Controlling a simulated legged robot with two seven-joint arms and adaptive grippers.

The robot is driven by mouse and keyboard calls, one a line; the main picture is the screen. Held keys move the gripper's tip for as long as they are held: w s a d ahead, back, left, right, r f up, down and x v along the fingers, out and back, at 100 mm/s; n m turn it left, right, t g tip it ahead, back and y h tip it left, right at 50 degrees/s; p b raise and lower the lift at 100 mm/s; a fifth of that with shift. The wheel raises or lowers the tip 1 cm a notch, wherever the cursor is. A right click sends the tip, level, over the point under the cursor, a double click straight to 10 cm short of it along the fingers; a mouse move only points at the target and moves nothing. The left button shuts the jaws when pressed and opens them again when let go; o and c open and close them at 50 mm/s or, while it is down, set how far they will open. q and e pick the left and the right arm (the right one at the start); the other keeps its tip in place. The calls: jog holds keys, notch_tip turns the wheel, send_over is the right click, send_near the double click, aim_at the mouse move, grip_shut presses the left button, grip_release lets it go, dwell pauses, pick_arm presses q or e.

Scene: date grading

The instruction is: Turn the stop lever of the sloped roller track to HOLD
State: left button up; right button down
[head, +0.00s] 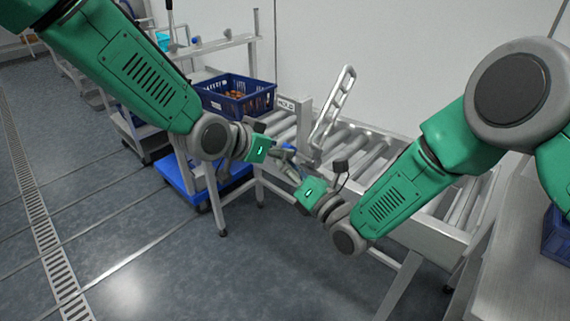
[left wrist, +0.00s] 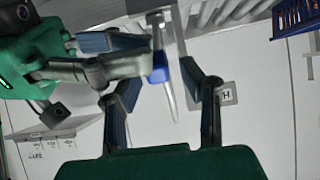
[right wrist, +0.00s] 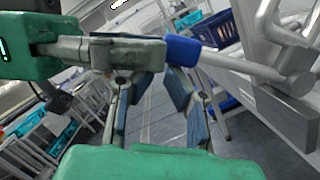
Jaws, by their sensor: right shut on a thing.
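The stop lever, a pale metal rod with a blue grip (right wrist: 183,50), stands out from the side of the sloped roller track (head: 372,157). My right gripper (head: 284,166) is shut on the lever near its blue grip; the exact contact is partly hidden. My left gripper (head: 279,151) is close beside it. In the left wrist view its fingers are spread apart, with the lever end (left wrist: 159,70) showing between them. A HOLD sign (head: 286,104) sits at the track's upper left end; a plate marked H (left wrist: 227,94) shows in the left wrist view.
A pale metal frame (head: 334,104) stands upright over the rollers. A blue cart (head: 205,182) is lower left, and a grey table (head: 520,235) is at right. The floor in front is clear.

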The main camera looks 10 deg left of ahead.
pick_arm(q)
jog(key=w+a+r+n, duration=0.2)
jog(key=a, duration=0.1)
jog(key=s+a+f+n+g+y, duration=0.1)
jog(key=s+a+f+g+y, duration=0.15)
jog(key=s+f, duration=0.75)
jog(key=s+a+f+n+g+y, duration=0.15)
jog(key=s+a+f, duration=0.25)
jog(key=s+f, duration=0.65)
jog(key=s+a+f+n+g+y, duration=0.1)
jog(key=s+a+f, duration=0.3)
jog(key=s, duration=0.6)
jog(key=s+a+f+n+g+y, duration=0.1)
jog(key=s+a+f+g, duration=0.2)
jog(key=s, duration=0.7)
jog(key=a+f, duration=0.2)
jog(key=a, duration=0.2)
jog(key=shift+s+y, duration=0.25)
jog(key=shift+y, duration=0.05)
pick_arm(e)
jog(key=shift+w+d+r+m, duration=0.3)
jog(key=shift+w+m, duration=0.05)
jog(key=shift+m, duration=0.05)
pick_arm(q)
jog(key=shift+d+f, duration=0.1)
pick_arm(e)
jog(key=v, duration=1.2)
